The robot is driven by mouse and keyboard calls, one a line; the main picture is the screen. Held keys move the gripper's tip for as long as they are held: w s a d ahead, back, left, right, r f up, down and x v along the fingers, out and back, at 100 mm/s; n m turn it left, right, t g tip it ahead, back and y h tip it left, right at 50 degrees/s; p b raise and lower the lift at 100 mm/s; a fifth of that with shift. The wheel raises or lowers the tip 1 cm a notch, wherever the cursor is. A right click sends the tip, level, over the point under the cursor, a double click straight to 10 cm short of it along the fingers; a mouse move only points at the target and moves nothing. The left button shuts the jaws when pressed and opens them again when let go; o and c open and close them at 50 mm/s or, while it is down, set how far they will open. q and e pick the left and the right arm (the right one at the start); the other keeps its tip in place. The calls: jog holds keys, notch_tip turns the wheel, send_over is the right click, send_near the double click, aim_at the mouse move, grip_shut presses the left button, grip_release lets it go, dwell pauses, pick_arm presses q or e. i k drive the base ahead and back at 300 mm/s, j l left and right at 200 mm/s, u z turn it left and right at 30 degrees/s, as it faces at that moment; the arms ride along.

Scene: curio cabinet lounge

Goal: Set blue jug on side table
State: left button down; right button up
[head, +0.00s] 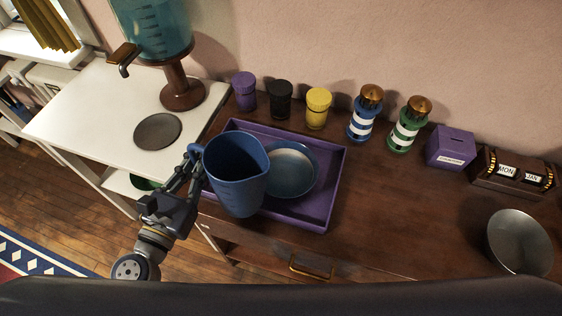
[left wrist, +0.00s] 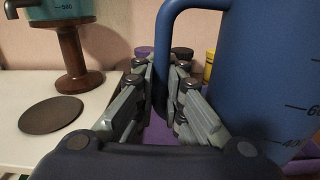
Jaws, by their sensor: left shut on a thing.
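The blue jug (head: 237,178) is held above the left part of the purple tray, tilted somewhat in the head view. My left gripper (head: 192,160) is shut on the jug's handle, at the jug's left side. In the left wrist view the fingers (left wrist: 165,85) close around the blue handle, and the jug body (left wrist: 265,80) fills the right side. The white side table (head: 85,115) stands to the left of the wooden cabinet. Its top also shows in the left wrist view (left wrist: 25,150). My right gripper is not in view.
A dispenser with blue liquid (head: 155,30) and a dark round disc (head: 158,131) occupy the white table. The purple tray (head: 335,185) holds a blue bowl (head: 291,170). Several jars, lighthouse-like shakers (head: 365,115) and a metal bowl (head: 520,242) stand on the cabinet. The table's left front is clear.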

aim_at(84, 104)
jog(key=i+j, duration=0.1)
jog(key=j, duration=0.3)
jog(key=i+j, duration=0.15)
jog(key=j, duration=0.25)
jog(key=i+j, duration=0.1)
jog(key=j, duration=0.3)
jog(key=i+j, duration=0.1)
jog(key=j, duration=0.3)
jog(key=i+j, duration=0.15)
jog(key=j, duration=0.25)
jog(key=i+j, duration=0.1)
jog(key=j, duration=0.3)
jog(key=i+j, duration=0.15)
jog(key=j, duration=0.25)
jog(key=k+u, duration=0.05)
